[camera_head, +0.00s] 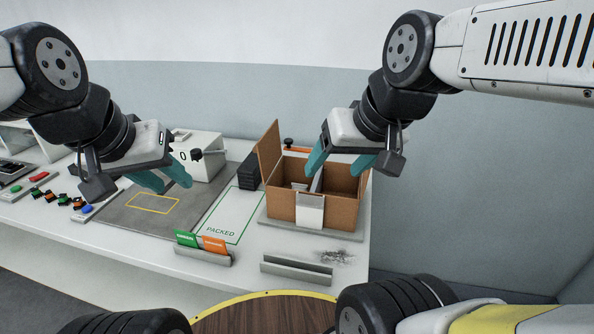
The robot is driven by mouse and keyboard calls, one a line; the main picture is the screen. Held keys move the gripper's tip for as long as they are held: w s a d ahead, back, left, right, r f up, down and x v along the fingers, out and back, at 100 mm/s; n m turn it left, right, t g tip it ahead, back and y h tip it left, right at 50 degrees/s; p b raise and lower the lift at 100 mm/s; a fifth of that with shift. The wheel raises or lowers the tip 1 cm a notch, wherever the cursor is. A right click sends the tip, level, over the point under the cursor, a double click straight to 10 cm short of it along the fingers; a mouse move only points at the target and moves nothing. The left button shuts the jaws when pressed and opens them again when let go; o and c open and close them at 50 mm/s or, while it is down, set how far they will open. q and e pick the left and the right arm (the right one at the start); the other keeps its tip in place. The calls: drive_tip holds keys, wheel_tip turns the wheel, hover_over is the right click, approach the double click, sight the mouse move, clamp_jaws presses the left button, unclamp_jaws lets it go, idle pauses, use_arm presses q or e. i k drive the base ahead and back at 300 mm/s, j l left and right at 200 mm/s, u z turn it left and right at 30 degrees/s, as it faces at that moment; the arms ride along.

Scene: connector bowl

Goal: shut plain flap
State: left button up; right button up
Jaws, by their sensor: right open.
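An open brown cardboard box (345,208) stands on a grey plate at the right of the table. A plain brown flap (268,150) stands upright along its left side. A white piece (310,212) is on the box front, and pale parts show inside. My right gripper (333,168) is open over the box, its teal fingers apart, one near the middle of the opening and one near the right wall. The gripper appears apart from the flap. My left gripper (168,184) is open and empty above the grey mat, well left of the box.
A black stack (249,171) stands just left of the flap. A white box marked 0 (200,155) is behind my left gripper. Green and orange cards (202,243) stand in a front holder. A grey rail (296,270) lies in front of the box. The PACKED area (232,215) is mostly clear.

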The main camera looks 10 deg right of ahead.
sight(269, 148)
drive_tip(key=i+j+z, duration=0.1)
drive_tip(key=j+z, duration=0.3)
drive_tip(key=j, duration=0.2)
drive_tip(key=j+z, duration=0.45)
drive_tip(key=j, duration=0.15)
drive_tip(key=k+j+z, duration=0.1)
drive_tip(key=j+z, duration=0.3)
drive_tip(key=j, duration=0.2)
drive_tip(key=j+u, duration=0.1)
drive_tip(key=j, duration=0.4)
